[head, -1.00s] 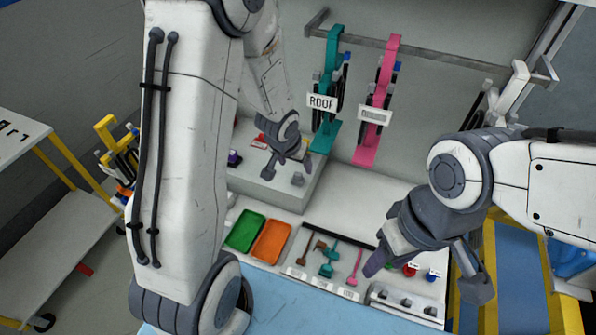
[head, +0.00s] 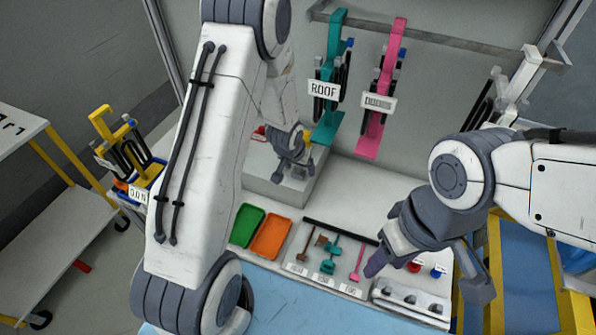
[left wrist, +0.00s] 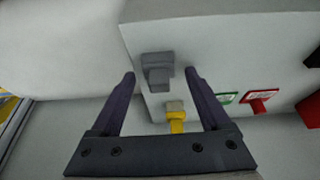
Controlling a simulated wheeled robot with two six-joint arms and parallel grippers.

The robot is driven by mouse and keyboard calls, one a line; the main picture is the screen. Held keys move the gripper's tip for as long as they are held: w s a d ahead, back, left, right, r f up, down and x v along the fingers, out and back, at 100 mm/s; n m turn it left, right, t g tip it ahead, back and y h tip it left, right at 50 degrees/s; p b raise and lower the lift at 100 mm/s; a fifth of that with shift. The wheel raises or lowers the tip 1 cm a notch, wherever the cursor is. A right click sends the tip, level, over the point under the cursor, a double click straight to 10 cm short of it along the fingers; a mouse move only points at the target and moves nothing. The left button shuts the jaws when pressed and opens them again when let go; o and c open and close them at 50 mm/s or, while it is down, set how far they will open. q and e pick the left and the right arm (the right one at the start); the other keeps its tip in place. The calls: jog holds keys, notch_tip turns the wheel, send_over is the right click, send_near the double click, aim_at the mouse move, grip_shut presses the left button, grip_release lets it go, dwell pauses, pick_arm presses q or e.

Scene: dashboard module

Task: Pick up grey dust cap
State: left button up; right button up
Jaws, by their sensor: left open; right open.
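The grey dust cap (left wrist: 157,72) sits on a face of the pale grey block (left wrist: 225,40) in the left wrist view. It lies between the two fingertips of my left gripper (left wrist: 160,77), which is open, with visible gaps at both sides. In the head view my left gripper (head: 290,174) is in front of the block (head: 262,190), and I cannot make out the cap there. My right gripper (head: 428,280) is open and empty, above the right end of the bench.
A yellow cap (left wrist: 175,117) is close to the grey one, between the fingers. Red (left wrist: 260,100) and green (left wrist: 227,98) tags are to its right. Green (head: 247,226) and orange (head: 271,237) trays lie on the bench. Teal (head: 328,80) and pink (head: 382,90) hangers are behind.

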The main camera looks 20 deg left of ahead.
pick_arm(q)
grip_shut()
jog(key=shift+r, duration=0.1)
